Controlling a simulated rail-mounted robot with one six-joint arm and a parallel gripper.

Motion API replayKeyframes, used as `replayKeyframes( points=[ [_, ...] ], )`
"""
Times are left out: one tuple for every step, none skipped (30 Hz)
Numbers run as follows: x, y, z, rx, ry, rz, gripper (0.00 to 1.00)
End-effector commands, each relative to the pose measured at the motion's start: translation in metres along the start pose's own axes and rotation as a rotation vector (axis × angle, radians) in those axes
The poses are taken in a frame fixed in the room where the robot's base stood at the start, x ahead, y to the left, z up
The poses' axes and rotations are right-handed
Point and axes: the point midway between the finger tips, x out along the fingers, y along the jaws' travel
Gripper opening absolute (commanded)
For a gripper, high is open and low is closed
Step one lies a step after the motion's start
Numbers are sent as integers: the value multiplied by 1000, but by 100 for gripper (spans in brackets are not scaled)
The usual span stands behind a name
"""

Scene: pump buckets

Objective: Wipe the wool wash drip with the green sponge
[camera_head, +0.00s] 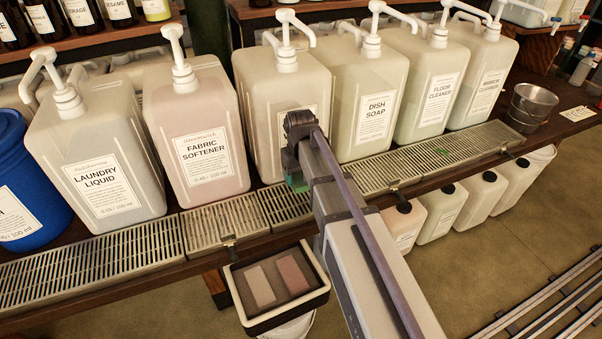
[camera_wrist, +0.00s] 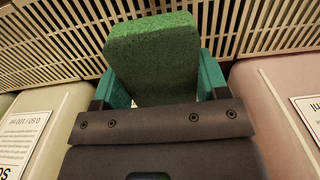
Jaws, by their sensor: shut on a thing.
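My gripper (camera_head: 297,182) is shut on the green sponge (camera_wrist: 152,55), which sits between its two teal fingers in the wrist view. In the head view only a small green part shows beneath the wrist, low in front of a cream jug (camera_head: 285,90) whose label my arm mostly covers. The sponge is close to the slatted drip grate (camera_head: 215,228), which also shows in the wrist view (camera_wrist: 55,45); I cannot tell if they touch. No wool wash label is readable. No drip shows by the sponge; my arm and the sponge hide part of the grate.
The fabric softener jug (camera_head: 205,140) stands left of my gripper, the dish soap jug (camera_head: 368,90) right. A green spot (camera_head: 440,151) lies on the grate farther right. A tray (camera_head: 237,300) with two other sponges hangs below the front edge. A metal bucket (camera_head: 530,105) stands far right.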

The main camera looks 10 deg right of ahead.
Motion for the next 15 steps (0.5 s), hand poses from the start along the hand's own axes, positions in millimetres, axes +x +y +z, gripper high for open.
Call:
replayKeyframes(
  points=[
    [9, 0, 0, 0, 0, 0, 38],
    [11, 0, 0, 0, 0, 0, 38],
    [15, 0, 0, 0, 0, 0, 38],
    [18, 0, 0, 0, 0, 0, 38],
    [21, 0, 0, 0, 0, 0, 38],
    [25, 0, 0, 0, 0, 0, 38],
    [28, 0, 0, 0, 0, 0, 38],
    [30, 0, 0, 0, 0, 0, 38],
    [34, 0, 0, 0, 0, 0, 38],
    [36, 0, 0, 0, 0, 0, 38],
    [39, 0, 0, 0, 0, 0, 38],
    [43, 0, 0, 0, 0, 0, 38],
    [45, 0, 0, 0, 0, 0, 38],
    [48, 0, 0, 0, 0, 0, 38],
    [52, 0, 0, 0, 0, 0, 38]
  ],
)
